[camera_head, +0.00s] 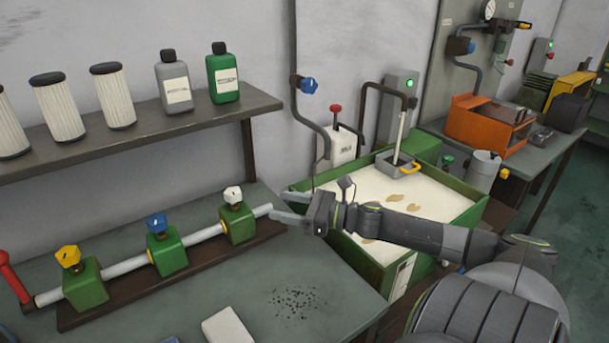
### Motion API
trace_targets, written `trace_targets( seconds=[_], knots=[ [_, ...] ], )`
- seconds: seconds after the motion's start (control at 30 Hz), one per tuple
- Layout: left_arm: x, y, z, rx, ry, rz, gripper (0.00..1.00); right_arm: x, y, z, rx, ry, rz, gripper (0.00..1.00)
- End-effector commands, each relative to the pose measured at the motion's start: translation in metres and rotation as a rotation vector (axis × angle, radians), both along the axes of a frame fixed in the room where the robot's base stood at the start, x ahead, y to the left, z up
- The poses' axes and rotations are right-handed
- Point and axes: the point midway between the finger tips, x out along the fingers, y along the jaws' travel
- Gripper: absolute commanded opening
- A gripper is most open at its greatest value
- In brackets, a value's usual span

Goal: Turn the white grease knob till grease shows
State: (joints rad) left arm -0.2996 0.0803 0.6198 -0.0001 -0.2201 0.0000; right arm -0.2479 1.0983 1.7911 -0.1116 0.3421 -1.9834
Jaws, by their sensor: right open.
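The white grease knob (233,195) sits on top of the right-hand green block (238,223) of a pipe manifold on the bench. A yellow knob (67,257) and a blue knob (156,223) top the other two green blocks to its left. My right gripper (279,207) comes in from the right, open and empty. Its fingers point left at the pipe's right end, to the right of the white knob and apart from it in the picture. I see no grease at the pipe end, though the fingertips lie close to it. My left gripper does not show.
A green-sided tray (448,235) of pale material stands right of the bench. A red-handled lever (12,280) is at the manifold's left end. A shelf (140,134) with filters and bottles hangs above. Dark specks (297,300) and a white block (227,327) lie on the bench front.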

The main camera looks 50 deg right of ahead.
Motion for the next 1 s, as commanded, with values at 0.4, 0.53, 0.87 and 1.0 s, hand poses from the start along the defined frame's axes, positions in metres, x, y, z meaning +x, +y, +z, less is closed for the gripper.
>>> trace_targets(
  seconds=[0.4, 0.53, 0.87, 1.0],
  knots=[
    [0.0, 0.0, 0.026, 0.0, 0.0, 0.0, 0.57, -0.035, -0.017, 0.002, 0.001, 0.0, -0.003, 0.58],
    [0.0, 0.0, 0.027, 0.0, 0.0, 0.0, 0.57, -0.037, -0.018, 0.001, -0.001, -0.004, -0.003, 0.58],
    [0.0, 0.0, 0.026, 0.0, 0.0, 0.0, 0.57, -0.036, -0.018, 0.001, 0.0, -0.003, -0.003, 0.58],
    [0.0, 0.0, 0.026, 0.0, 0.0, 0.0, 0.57, -0.036, -0.018, 0.001, 0.0, -0.003, -0.003, 0.58]
  ],
)
